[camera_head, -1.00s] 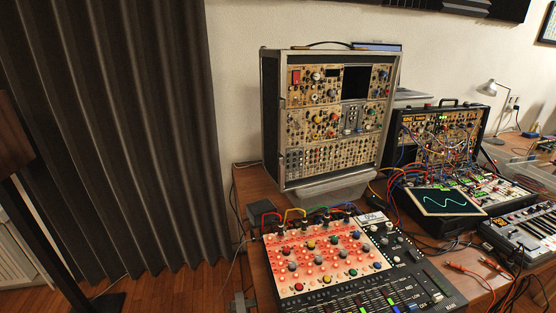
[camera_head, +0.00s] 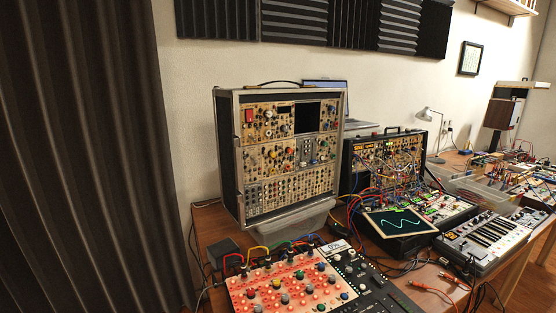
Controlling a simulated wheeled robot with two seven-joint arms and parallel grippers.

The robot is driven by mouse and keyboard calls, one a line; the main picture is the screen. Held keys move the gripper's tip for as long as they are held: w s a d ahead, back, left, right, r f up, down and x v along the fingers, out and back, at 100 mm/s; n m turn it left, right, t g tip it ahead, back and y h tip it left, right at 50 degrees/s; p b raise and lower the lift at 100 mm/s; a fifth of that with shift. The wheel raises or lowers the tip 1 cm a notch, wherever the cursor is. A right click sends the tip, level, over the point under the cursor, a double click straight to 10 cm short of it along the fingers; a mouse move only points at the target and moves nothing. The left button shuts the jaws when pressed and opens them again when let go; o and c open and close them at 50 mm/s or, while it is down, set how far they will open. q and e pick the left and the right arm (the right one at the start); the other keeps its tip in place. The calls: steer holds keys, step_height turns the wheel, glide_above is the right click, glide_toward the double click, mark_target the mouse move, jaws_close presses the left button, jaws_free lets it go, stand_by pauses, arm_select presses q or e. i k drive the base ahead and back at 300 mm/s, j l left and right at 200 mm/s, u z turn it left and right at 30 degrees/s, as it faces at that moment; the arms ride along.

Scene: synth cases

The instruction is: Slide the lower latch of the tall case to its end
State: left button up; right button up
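The tall case (camera_head: 236,190) stands upright at the back left of the table, on a grey stand (camera_head: 292,222). Its front holds rows of beige modules with knobs, a red switch and a dark screen. A handle (camera_head: 272,84) arches over its top. The lower latch is too small to make out in this view. Neither of my grippers is in view.
A red-lit mixer (camera_head: 290,291) lies on the table (camera_head: 206,218) in front of the case. A smaller patched case (camera_head: 352,160), a tilted screen (camera_head: 400,223) and a keyboard (camera_head: 490,236) stand to the right. A dark curtain (camera_head: 85,150) hangs at left.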

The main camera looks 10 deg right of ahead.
mark_target(240, 196)
steer(key=i+j+z, duration=0.1)
steer(key=j, duration=0.3)
steer(key=i+j, duration=0.2)
steer(key=j, duration=0.2)
steer(key=i+j+z, duration=0.15)
steer(key=j, duration=0.25)
steer(key=i+j+z, duration=0.1)
steer(key=j, duration=0.3)
steer(key=i+j, duration=0.1)
steer(key=j, duration=0.3)
steer(key=z, duration=0.05)
